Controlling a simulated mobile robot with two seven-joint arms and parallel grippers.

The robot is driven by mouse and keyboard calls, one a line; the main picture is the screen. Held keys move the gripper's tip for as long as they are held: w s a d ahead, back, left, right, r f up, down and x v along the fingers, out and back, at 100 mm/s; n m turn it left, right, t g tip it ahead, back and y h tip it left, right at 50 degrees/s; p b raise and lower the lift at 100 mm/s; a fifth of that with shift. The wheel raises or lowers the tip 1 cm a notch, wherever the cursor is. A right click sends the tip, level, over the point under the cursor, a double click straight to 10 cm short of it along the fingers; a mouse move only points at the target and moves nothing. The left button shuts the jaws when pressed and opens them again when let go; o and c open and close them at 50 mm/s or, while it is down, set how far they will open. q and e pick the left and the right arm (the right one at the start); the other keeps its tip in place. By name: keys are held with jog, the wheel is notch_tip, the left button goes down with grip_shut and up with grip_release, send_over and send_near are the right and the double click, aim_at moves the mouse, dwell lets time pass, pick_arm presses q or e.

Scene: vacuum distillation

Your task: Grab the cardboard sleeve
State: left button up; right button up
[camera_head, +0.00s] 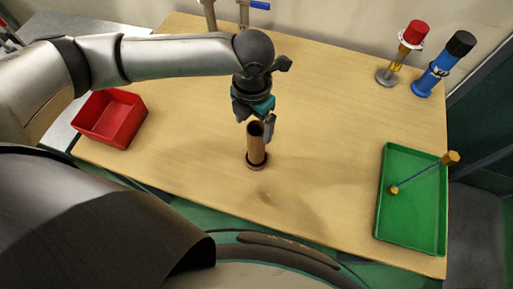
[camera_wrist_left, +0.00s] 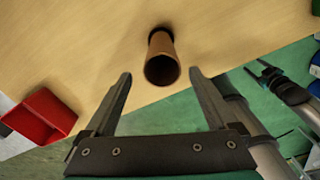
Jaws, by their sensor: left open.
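The cardboard sleeve (camera_head: 257,149) is a brown, open-topped tube standing upright on the wooden table in the head view. It also shows in the left wrist view (camera_wrist_left: 161,60), with its open end facing the camera. My left gripper (camera_head: 257,120) is above the table at the sleeve's upper end. Its fingers are spread and empty. In the left wrist view the sleeve appears between and just past the fingertips (camera_wrist_left: 160,74), with a visible gap on both sides. A dark two-fingered gripper (camera_wrist_left: 262,73), apparently my right one, shows at the right of that view; its opening is unclear.
A red bin (camera_head: 112,118) is on the left. A green tray (camera_head: 412,225) with a thin rod-like tool (camera_head: 422,177) is on the right. A red-topped device (camera_head: 408,48) and a blue device (camera_head: 438,68) stand at back right. Bare tabletop surrounds the sleeve.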

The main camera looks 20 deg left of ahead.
aim_at(254, 132)
pick_arm(q)
notch_tip(254, 132, down, 3)
jog(key=shift+r, duration=0.2)
jog(key=shift+f, duration=0.45)
jog(key=f, duration=0.4)
jog(key=shift+w+d+f, duration=0.15)
jog(key=shift+d+f, duration=0.1)
jog(key=shift+f, duration=0.15)
pick_arm(e)
jog(key=shift+w, duration=0.9)
pick_arm(q)
jog(key=shift+c, duration=0.3)
jog(key=shift+c, duration=0.7)
grip_shut()
pick_arm(e)
jog(key=shift+s, duration=0.15)
